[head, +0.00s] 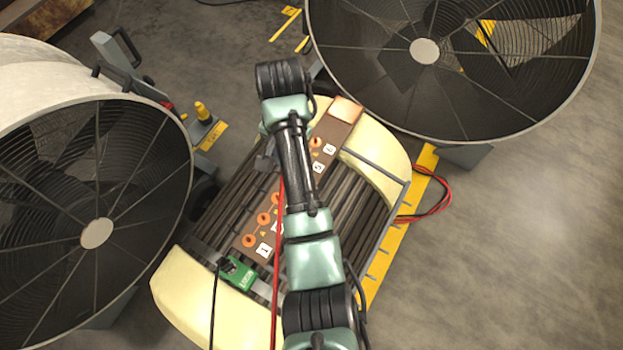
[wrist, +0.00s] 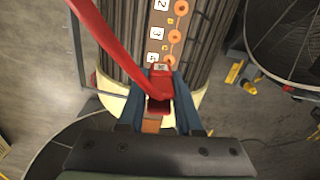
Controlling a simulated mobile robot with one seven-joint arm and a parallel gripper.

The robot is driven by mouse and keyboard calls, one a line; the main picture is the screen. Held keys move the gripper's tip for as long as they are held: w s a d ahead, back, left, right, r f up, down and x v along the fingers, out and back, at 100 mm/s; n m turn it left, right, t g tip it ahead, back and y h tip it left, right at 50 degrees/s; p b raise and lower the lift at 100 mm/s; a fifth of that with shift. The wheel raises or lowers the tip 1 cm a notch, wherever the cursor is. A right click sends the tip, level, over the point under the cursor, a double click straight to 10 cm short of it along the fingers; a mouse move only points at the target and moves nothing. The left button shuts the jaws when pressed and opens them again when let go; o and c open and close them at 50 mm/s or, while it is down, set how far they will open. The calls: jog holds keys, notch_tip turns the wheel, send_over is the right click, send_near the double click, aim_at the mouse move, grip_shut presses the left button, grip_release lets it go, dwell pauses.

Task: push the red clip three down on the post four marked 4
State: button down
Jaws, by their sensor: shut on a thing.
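My gripper (wrist: 160,90) is shut on the red clip (wrist: 159,84), which hangs from a thick red cable. In the wrist view the clip is over the numbered strip, beside a partly covered label that seems to read 4. The post four there is mostly hidden by the clip and fingers, so I cannot tell whether the clip touches it. In the head view my arm covers the middle of the strip (head: 254,232), and the clip is hidden. The red cable (head: 277,260) runs down beside my arm.
Orange posts stand along the strip; label 1 (head: 264,250) is at the near end and label 6 (head: 330,149) at the far end. A green clip (head: 238,273) with a black cable sits at the near end. Large fans (head: 96,234) flank the stand left and right.

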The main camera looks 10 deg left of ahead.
jog(key=w+a+f+m+b, duration=0.1)
jog(key=w+f+m+b, duration=0.4)
jog(key=f+b, duration=0.4)
jog(key=shift+w+a+b, duration=0.4)
jog(key=shift+f, duration=0.25)
notch_tip(320, 180, down, 4)
jog(key=b, duration=0.5)
jog(key=shift+f, duration=0.15)
jog(key=shift+f+b, duration=0.65)
jog(key=shift+f, duration=0.6)
jog(key=shift+f, duration=0.45)
jog(key=c, duration=0.5)
grip_release()
